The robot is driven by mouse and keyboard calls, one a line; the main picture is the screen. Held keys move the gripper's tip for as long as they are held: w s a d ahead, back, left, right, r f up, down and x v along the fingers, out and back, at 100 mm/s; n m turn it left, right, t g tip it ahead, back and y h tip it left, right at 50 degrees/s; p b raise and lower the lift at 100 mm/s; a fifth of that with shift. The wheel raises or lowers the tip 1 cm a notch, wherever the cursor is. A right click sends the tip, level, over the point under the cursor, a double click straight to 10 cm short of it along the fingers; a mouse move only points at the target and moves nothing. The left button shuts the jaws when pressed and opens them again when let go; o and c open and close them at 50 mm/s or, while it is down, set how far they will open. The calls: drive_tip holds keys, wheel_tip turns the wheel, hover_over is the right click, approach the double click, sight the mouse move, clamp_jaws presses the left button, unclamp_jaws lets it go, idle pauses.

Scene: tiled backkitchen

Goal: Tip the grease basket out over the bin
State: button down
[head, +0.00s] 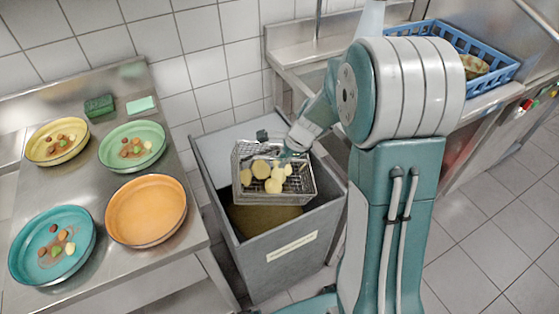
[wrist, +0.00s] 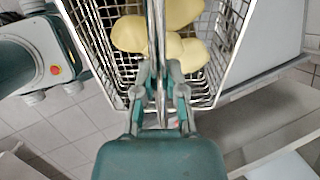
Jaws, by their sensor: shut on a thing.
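The grease basket (head: 306,186) is a wire mesh basket holding several pale yellow, potato-like pieces (head: 274,186). It hangs over the open top of the grey bin (head: 285,262), which has a white label on its front and brownish contents low inside. The basket looks roughly level, with the pieces still in it. My gripper (head: 284,150) is at the basket's far side. In the wrist view my gripper (wrist: 160,92) is shut on a metal bar of the basket (wrist: 226,50), and the pieces (wrist: 165,35) lie just beyond.
A steel table at left holds a yellow bowl (head: 57,142), a green bowl (head: 132,146), a teal bowl (head: 52,246) and an empty orange bowl (head: 146,210). A green sponge (head: 99,106) lies behind them. A blue crate (head: 490,84) stands on the right counter.

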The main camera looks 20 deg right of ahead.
drive_tip(key=shift+s+d+r+t+y, duration=0.25)
drive_tip(key=shift+d+r+t+y, duration=0.35)
drive_tip(key=shift+y, duration=0.4)
drive_tip(key=shift+s+d+f+t+y, duration=0.25)
drive_tip(key=shift+t+y, duration=0.45)
drive_tip(key=shift+y, duration=0.35)
drive_tip(key=shift+s+d+f+t+y, duration=0.15)
drive_tip(key=shift+d+t+y, duration=0.1)
drive_tip(key=shift+t+y, duration=0.6)
drive_tip(key=shift+s+d+f+t+y, duration=0.25)
drive_tip(key=shift+t+y, duration=0.3)
drive_tip(key=shift+y, duration=0.65)
drive_tip(key=shift+r, duration=0.1)
